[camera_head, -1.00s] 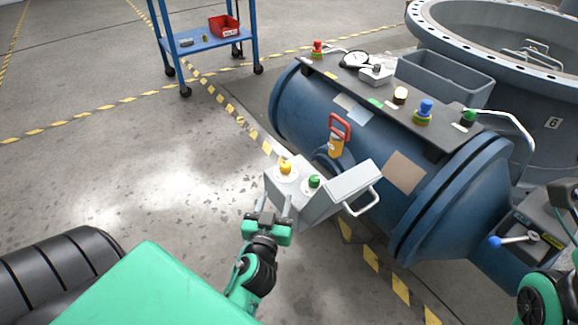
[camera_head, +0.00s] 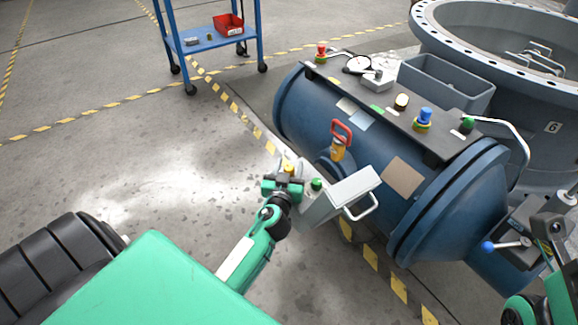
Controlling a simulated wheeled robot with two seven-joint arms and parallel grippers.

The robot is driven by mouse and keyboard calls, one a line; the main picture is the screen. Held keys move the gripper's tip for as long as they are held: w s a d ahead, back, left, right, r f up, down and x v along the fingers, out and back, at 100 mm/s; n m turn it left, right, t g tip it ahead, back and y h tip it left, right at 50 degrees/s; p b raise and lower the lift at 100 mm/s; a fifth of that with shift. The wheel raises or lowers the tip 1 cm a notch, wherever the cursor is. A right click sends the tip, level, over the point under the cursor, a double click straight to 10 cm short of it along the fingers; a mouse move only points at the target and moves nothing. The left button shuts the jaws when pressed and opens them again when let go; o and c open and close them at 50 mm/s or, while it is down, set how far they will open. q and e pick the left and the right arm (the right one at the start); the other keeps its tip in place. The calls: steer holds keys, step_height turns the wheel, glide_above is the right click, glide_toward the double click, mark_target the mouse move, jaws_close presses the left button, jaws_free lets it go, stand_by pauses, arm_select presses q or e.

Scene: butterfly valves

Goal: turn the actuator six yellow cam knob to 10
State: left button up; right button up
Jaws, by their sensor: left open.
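The yellow cam knob (camera_head: 289,168) sits on top of a grey actuator box (camera_head: 345,193) beside the blue valve body. Only its upper part shows; my left gripper hides the rest. A green knob (camera_head: 316,185) stands to its right on the same box. My left gripper (camera_head: 287,180) is open, with its green body over the left end of the box, in front of the yellow knob. I cannot tell whether its fingers touch the knob. The knob's scale marks are hidden. My right arm shows at the right edge, but its gripper does not.
A red-handled yellow lever (camera_head: 340,138) rises behind the box. A blue cart (camera_head: 205,40) stands far back. The left floor is clear.

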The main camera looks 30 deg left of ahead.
arm_select(q)
steer(key=c, duration=1)
steer(key=shift+o, duration=0.2)
